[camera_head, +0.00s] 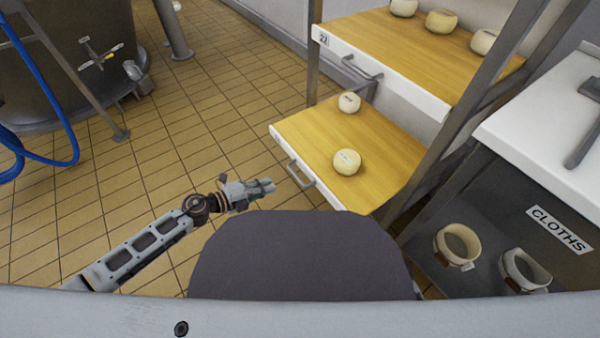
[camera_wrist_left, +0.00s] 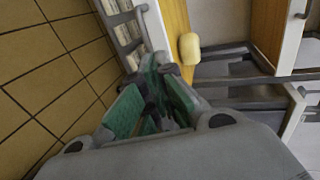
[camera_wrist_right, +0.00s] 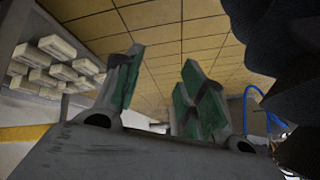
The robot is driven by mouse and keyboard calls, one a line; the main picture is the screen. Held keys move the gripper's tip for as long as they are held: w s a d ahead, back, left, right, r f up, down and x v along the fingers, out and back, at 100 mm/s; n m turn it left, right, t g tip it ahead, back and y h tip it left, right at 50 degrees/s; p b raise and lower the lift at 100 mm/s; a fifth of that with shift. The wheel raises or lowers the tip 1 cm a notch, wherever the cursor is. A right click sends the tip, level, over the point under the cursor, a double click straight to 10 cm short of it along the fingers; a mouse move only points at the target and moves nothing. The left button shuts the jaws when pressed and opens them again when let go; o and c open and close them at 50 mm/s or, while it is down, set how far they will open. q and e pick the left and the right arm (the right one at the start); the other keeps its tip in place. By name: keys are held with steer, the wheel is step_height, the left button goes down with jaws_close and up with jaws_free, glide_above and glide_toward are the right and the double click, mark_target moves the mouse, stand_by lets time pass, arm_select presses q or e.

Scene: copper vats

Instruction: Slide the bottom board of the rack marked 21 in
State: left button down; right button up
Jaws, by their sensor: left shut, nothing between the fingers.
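The lower board (camera_head: 370,145) of the rack sticks out over the floor, with two round pale cheeses, one near (camera_head: 347,162) and one farther back (camera_head: 349,102). Its white front edge carries a grey bar handle (camera_head: 299,174); its small tag is too small to read. My left gripper (camera_head: 265,187) is shut and empty, just left of the handle and apart from it in the head view. In the left wrist view the shut fingers (camera_wrist_left: 155,95) point toward the board's front, beside the handle (camera_wrist_left: 122,30). My right gripper (camera_wrist_right: 160,70) is open and empty in the right wrist view; the head view hides it.
An upper board (camera_head: 425,50) with several cheeses also sticks out; its tag (camera_head: 324,40) looks like 22. A grey rack post (camera_head: 455,125) stands on the right. A white-topped counter (camera_head: 550,110) marked CLOTHS is farther right. A vat and blue hose (camera_head: 60,100) are left. Tiled floor between is clear.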

arm_select(q)
steer(key=b, duration=0.1)
glide_toward(307, 169)
steer(key=b+x, duration=0.1)
steer(key=x, duration=0.3)
steer(key=shift+d+f+b, duration=0.15)
steer(key=shift+f+b, duration=0.25)
steer(key=shift+w+d, duration=0.7)
steer(key=shift+d, duration=0.3)
arm_select(e)
steer(key=shift+w+a+f+y, duration=0.1)
steer(key=shift+a+f+y, duration=0.1)
steer(key=shift+f, duration=0.55)
steer(key=shift+w+a+f+y, duration=0.1)
steer(key=shift+a+f, duration=0.05)
steer(key=shift+f, duration=0.55)
